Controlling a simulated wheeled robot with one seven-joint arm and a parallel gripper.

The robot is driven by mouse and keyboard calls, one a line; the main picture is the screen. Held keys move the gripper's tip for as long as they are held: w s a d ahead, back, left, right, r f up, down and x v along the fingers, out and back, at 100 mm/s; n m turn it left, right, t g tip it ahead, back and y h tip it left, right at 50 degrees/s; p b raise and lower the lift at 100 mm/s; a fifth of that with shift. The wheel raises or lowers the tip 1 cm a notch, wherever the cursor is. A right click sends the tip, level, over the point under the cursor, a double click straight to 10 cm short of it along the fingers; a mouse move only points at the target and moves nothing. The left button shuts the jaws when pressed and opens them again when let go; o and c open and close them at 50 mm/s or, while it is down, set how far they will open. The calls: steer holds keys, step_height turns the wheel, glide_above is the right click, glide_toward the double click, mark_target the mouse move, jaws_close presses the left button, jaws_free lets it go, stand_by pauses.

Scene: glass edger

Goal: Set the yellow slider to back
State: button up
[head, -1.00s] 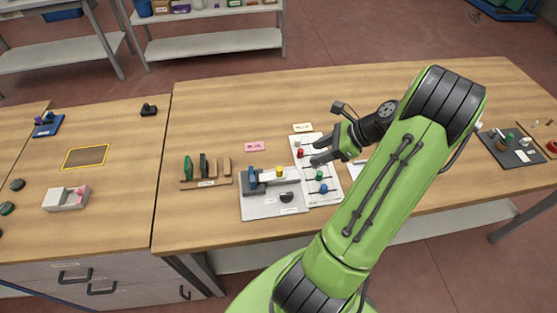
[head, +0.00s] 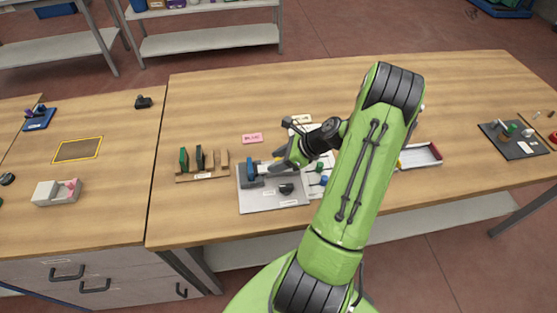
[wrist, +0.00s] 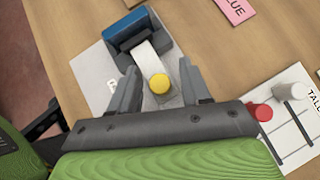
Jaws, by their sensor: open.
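The yellow slider (wrist: 160,84) is a round yellow knob on a light bar of a grey device with a blue part (wrist: 136,27). In the wrist view it sits between the two open fingers of my gripper (wrist: 158,88), apart from both as far as I can see. In the head view my gripper (head: 283,160) is over the right end of the device (head: 272,197), and the yellow knob is mostly hidden there. The blue part also shows in the head view (head: 250,169).
A white panel with sliders lies just right, its red knob (wrist: 262,112) and white knob (wrist: 290,92) close to my gripper. A pink card (head: 252,138) lies behind. A wooden rack (head: 203,176) stands left. Bare table lies beyond the cards.

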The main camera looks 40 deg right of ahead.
jaws_close()
steer(key=s+d+p, duration=0.2)
steer(key=d, duration=0.1)
steer(key=shift+s+r, duration=0.1)
steer(key=shift+r, duration=0.05)
steer(key=shift+d, duration=0.1)
jaws_free()
steer(key=shift+f, duration=0.2)
